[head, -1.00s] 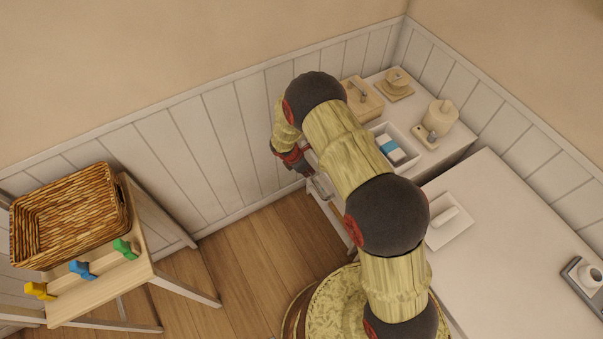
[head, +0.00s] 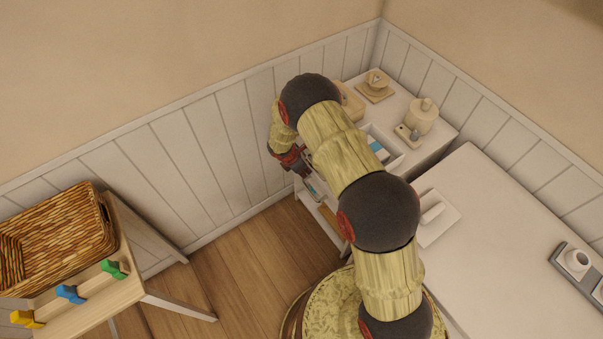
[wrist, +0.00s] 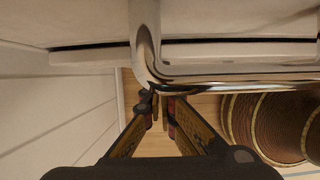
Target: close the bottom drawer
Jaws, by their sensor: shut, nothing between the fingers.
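The white drawer cabinet (head: 425,150) stands in the corner in the head view, partly hidden behind my arm. A low drawer (head: 325,222) shows pulled out at its front, left of my arm; I cannot tell how far it is out. In the wrist view a white drawer front (wrist: 90,25) with a shiny metal handle (wrist: 235,75) fills the top, with a dark gap along it. My gripper (wrist: 160,103) is shut and empty, just below the handle; I cannot tell whether it touches. In the head view my gripper (head: 303,172) is beside the cabinet's front.
A white counter (head: 500,240) stands at the right. A wooden stand with a wicker basket (head: 60,235) and coloured knobs is at the left. The panelled wall (head: 215,150) is close behind my gripper.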

